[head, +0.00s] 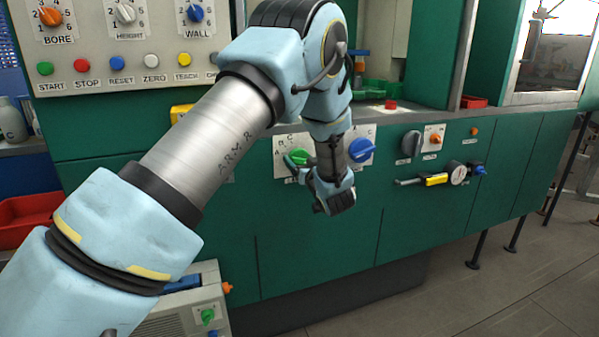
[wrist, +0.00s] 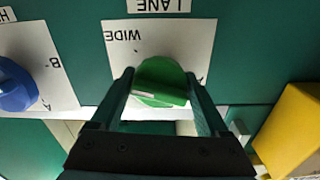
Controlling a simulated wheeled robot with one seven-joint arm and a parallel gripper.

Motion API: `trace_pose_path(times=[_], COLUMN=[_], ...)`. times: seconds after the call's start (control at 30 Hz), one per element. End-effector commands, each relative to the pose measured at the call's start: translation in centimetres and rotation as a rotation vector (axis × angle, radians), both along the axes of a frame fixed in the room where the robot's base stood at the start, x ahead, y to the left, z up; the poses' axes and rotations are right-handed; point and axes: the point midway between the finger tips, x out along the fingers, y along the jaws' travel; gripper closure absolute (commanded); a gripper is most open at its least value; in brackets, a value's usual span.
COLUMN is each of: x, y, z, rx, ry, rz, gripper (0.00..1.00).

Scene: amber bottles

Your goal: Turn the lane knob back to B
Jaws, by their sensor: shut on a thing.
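The lane knob (wrist: 162,72) is green and sits on a white plate (wrist: 120,50) with the label LANE (wrist: 162,5), upside down in the wrist view. WIDE and an A mark show on the plate; I see no B on it. My gripper (wrist: 160,84) is shut on the knob, one finger at each side. A pale line runs along the knob's grip bar, roughly crosswise between the fingers. In the head view the green knob (head: 297,157) shows beside my gripper (head: 303,170), which partly hides the plate.
A blue knob (head: 361,150) on its own plate is close beside, also at the left of the wrist view (wrist: 14,86). A dark knob (head: 411,144), an orange knob (head: 434,138) and a yellow-handled gauge (head: 437,180) are farther right. A yellow block (wrist: 290,130) shows in the wrist view.

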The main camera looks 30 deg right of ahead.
Motion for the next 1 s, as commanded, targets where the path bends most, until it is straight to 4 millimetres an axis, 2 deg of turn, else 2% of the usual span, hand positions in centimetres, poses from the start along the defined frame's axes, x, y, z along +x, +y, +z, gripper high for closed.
trace_pose_path(times=[0.07,1.0], x=[-0.03,-0.06], y=[-0.04,-0.24], z=[-0.69,-0.68], rx=[-0.072,-0.961], ry=[0.009,0.117], rz=[-0.001,0.000], gripper=[0.77,0.77])
